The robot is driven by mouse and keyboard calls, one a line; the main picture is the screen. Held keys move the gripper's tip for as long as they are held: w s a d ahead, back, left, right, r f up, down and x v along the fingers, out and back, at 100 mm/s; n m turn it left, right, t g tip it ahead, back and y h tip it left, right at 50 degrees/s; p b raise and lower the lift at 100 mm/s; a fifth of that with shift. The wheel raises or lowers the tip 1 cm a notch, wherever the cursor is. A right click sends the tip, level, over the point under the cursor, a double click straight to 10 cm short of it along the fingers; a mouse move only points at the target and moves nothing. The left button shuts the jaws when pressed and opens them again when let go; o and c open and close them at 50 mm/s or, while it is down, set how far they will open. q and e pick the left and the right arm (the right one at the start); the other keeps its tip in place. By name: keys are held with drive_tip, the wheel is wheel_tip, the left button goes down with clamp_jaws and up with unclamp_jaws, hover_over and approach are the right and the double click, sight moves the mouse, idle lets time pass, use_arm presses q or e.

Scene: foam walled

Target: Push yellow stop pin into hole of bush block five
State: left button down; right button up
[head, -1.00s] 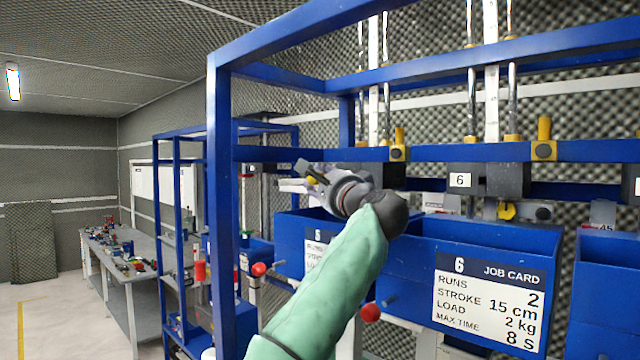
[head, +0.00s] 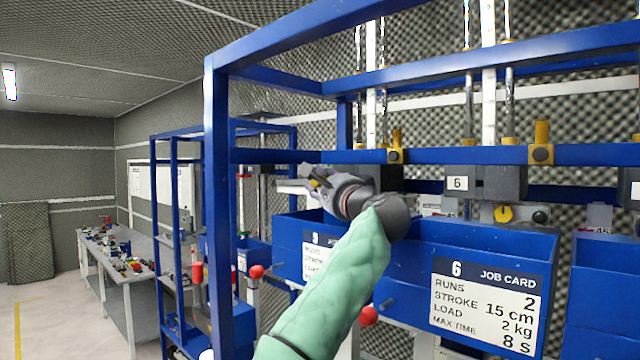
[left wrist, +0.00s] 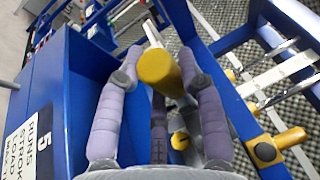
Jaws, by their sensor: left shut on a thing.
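The yellow stop pin (left wrist: 160,72) shows in the left wrist view as a thick yellow round end between the two purple fingers of my left gripper (left wrist: 160,78). The fingers are shut on it. In the head view the left gripper (head: 318,182) is in front of station five, above the bin with card 5, and its fingers point left. A dark block (head: 388,178) under the blue rail, behind the gripper, appears to be bush block five. Its hole is hidden, and I cannot tell whether the pin touches the block. My right gripper is not in view.
Bin five (left wrist: 88,62) lies close beside the fingers. Block six (head: 500,183) and bin six (head: 420,240) are to the right. The blue frame post (head: 216,200) stands left of the gripper. A yellow dial (left wrist: 180,140) is just below the pin in the wrist view.

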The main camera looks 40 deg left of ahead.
use_arm(q)
drive_tip(key=shift+w+d+p, duration=0.2)
drive_tip(key=shift+w+p, duration=1.35)
drive_tip(key=shift+w, duration=0.7)
drive_tip(key=shift+w+r+p, duration=0.1)
drive_tip(key=shift+w+p, duration=0.3)
drive_tip(key=shift+p, duration=0.15)
